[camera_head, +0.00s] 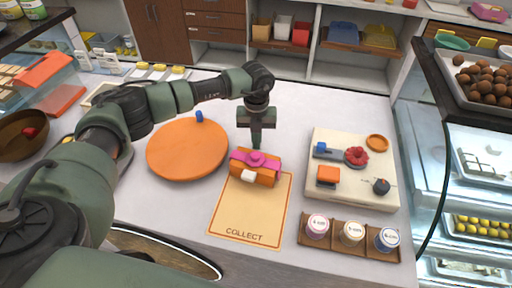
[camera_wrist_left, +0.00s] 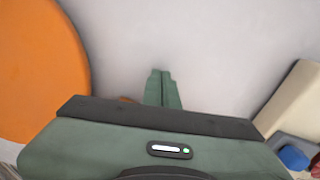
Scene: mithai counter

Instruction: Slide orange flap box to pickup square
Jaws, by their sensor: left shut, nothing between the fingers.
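The orange flap box (camera_head: 266,178) has a pink band and bow on top and a white piece on its front. It stands upright across the upper left edge of the pickup square (camera_head: 246,212), a tan mat marked COLLECT, partly on it. My left gripper (camera_head: 256,146) is shut and empty, pointing down just behind the box; I cannot tell whether it touches. In the left wrist view the shut fingers (camera_wrist_left: 162,77) show over bare counter, and the gripper body hides nearly all of the box. My right gripper is not in view.
A round orange board (camera_head: 187,150) lies left of the box. A cream board (camera_head: 353,190) with small items is at right. A brown tray (camera_head: 330,241) holds three jars at front right. The counter behind the gripper is clear.

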